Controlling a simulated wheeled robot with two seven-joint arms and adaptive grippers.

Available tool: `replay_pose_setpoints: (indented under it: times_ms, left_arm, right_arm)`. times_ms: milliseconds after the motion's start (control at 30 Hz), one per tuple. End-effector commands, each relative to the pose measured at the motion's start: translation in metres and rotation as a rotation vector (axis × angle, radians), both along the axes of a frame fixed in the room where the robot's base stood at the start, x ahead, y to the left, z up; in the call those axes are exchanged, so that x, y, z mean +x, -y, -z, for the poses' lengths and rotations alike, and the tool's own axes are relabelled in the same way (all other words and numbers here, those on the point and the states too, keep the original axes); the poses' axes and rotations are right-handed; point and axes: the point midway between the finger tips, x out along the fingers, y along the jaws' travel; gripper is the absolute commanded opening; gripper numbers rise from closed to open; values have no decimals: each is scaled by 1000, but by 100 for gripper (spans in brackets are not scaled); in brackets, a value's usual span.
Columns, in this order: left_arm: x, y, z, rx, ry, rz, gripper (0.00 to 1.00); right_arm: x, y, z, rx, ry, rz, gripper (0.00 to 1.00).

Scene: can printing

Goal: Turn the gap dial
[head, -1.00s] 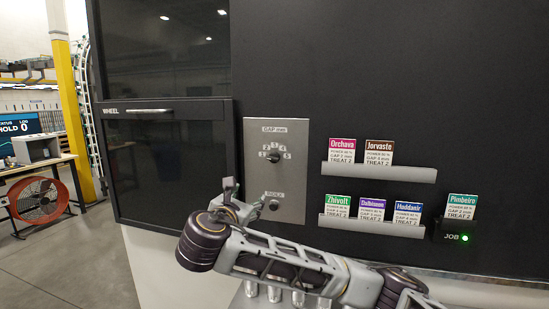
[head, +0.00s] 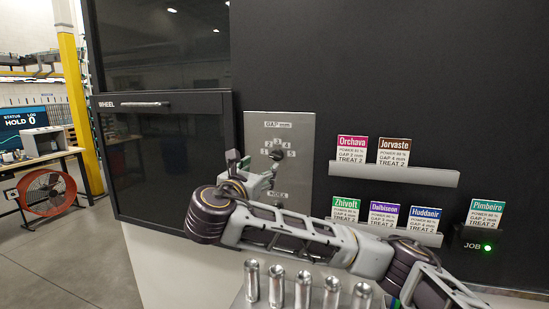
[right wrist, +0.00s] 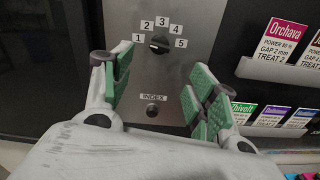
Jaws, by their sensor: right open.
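The gap dial (head: 277,155) is a dark round knob on a grey metal panel (head: 298,190). In the right wrist view the dial (right wrist: 160,43) sits inside an arc of labels 1 to 5; I cannot tell surely where it points. A small INDEX knob (right wrist: 152,110) is below it. My right gripper (head: 254,168) is open and empty, in front of the panel, below and left of the dial in the head view. In the right wrist view its green-padded fingers (right wrist: 158,88) are spread, with the dial ahead between them, apart from both. My left gripper is not in view.
Job cards stand in an upper rack (head: 395,173) and a lower rack (head: 405,233) right of the panel. A Pimbeiro card (head: 486,213) stands in the JOB holder (head: 485,243) with a green light. Several metal cans (head: 303,290) stand below my right arm.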

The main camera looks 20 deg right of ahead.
Motion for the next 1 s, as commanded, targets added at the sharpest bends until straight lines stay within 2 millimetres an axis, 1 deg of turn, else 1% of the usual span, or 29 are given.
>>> replay_pose_setpoints:
  times_ms: [167, 367, 1000]
  left_arm:
    - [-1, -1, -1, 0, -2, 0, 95]
    - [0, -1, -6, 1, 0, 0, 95]
    - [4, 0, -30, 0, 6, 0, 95]
  right_arm:
    - [4, 3, 0, 0, 0, 1, 59]
    - [17, 12, -1, 0, 0, 3, 59]
    - [86, 59, -2, -1, -1, 2, 59]
